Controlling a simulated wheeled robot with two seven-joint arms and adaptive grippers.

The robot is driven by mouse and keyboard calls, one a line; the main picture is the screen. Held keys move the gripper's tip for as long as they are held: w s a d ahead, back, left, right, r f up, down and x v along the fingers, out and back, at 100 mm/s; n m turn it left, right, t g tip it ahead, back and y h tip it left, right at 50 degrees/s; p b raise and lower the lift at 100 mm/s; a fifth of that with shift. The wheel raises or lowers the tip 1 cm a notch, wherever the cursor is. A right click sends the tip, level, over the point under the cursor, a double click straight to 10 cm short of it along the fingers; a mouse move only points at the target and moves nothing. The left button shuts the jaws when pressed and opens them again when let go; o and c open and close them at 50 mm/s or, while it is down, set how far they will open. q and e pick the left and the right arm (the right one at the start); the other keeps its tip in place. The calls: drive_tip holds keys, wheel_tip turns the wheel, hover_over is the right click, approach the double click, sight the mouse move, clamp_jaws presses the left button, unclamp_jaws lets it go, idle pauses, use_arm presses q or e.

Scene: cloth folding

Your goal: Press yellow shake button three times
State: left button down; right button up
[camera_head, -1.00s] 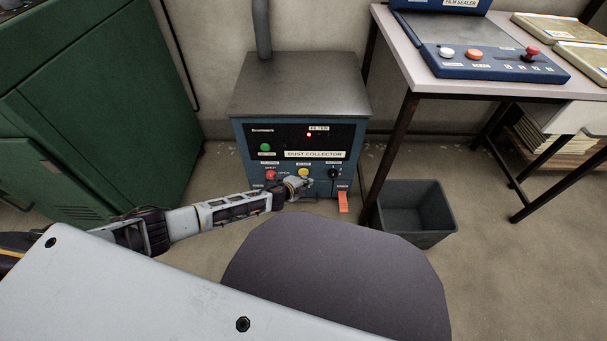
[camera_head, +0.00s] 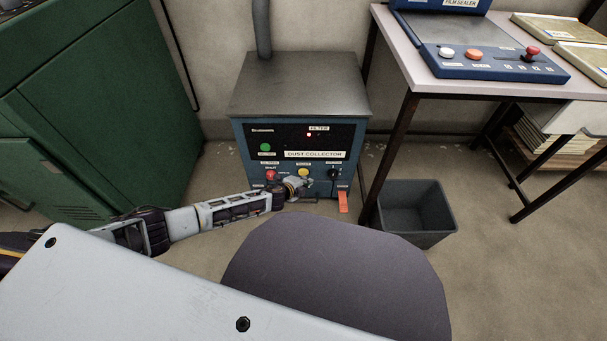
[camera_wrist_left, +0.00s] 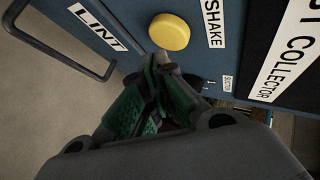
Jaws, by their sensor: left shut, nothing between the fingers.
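The yellow shake button (camera_head: 303,172) is on the front panel of the blue dust collector (camera_head: 240,140). In the left wrist view the round yellow button (camera_wrist_left: 170,32) sits beside the SHAKE label, just beyond the fingertips. My left gripper (camera_head: 306,183) is at the panel just below the button in the head view. In the left wrist view the green-padded fingers of my left gripper (camera_wrist_left: 160,66) are shut and empty, with their tips close to the button. Whether they touch it cannot be told. My right gripper is not in view.
A green button (camera_head: 265,147), a red button (camera_head: 271,174) and a black knob (camera_head: 334,174) share the panel. A red tag (camera_head: 343,202) hangs at lower right. A grey bin (camera_head: 415,212) and a table (camera_head: 420,85) stand right; a green cabinet (camera_head: 110,110) stands left.

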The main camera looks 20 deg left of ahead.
use_arm(q)
drive_tip(key=shift+w+a, duration=0.2)
drive_tip(key=shift+w, duration=0.4)
drive_tip(key=shift+w+a, duration=0.15)
drive_tip(key=shift+w, duration=0.45)
idle(1.9)
drive_tip(key=shift+s, duration=0.15)
drive_tip(key=shift+s+d+p, duration=0.2)
drive_tip(key=shift+s+p, duration=0.05)
drive_tip(key=shift+s, duration=0.3)
drive_tip(key=shift+s+d+p, duration=0.15)
drive_tip(key=shift+s+p, duration=0.05)
drive_tip(key=shift+s, duration=0.3)
drive_tip(key=s, duration=0.2)
drive_tip(key=s+d+p, duration=0.1)
drive_tip(key=s, duration=0.1)
drive_tip(key=shift+s+d, duration=0.2)
drive_tip(key=shift+s, duration=0.2)
idle(0.5)
idle(0.8)
